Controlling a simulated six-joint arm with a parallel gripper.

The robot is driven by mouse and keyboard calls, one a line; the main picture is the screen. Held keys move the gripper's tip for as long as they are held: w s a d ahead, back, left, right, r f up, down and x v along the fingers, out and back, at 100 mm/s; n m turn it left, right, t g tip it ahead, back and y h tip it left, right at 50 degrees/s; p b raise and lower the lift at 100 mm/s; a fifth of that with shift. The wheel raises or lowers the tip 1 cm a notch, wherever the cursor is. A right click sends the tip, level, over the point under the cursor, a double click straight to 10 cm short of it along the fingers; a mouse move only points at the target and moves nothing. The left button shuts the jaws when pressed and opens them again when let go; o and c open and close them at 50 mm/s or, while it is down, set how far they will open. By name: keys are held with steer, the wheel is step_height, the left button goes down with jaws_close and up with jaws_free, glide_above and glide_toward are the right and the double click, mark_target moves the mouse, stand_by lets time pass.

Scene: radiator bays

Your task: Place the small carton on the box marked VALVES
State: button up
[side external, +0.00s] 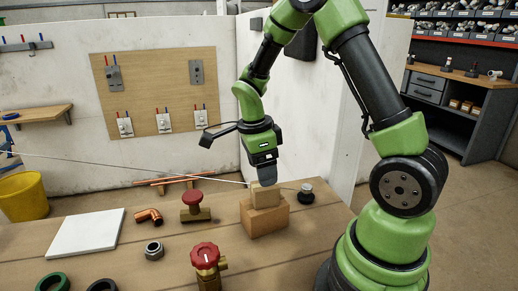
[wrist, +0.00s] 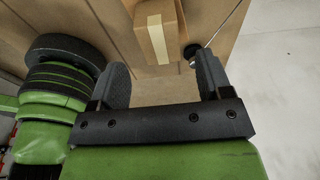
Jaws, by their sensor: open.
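The small carton (side external: 265,195) is a pale tan block. It sits upright on top of a larger brown box (side external: 264,218) on the bench; no marking on that box is readable. My gripper (side external: 267,184) points down just above and behind the carton, very close to its top; I cannot tell whether they touch. In the wrist view my gripper (wrist: 160,62) is open, with nothing between its two dark fingers. There, a brown carton with a pale tape strip (wrist: 158,40) lies beyond the fingertips; the two boxes are hard to tell apart.
A black-topped fitting (side external: 306,193) stands right of the box. A red-knobbed valve (side external: 194,205), a red handwheel valve (side external: 206,262), a nut (side external: 154,251), a copper elbow (side external: 149,216) and a white tile (side external: 86,232) lie to the left. Bare bench shows between them.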

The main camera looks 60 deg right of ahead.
mark_target(258, 186)
steer(key=r, duration=0.5)
steer(key=shift+w+a, duration=0.25)
steer(key=shift+w, duration=0.05)
steer(key=s+a+r+n+t+y, duration=0.3)
steer(key=s+a+r+n+t, duration=0.5)
steer(key=n, duration=1.5)
steer(key=s+a+r, duration=0.3)
steer(key=s+a, duration=0.1)
steer(key=shift+r, duration=0.4)
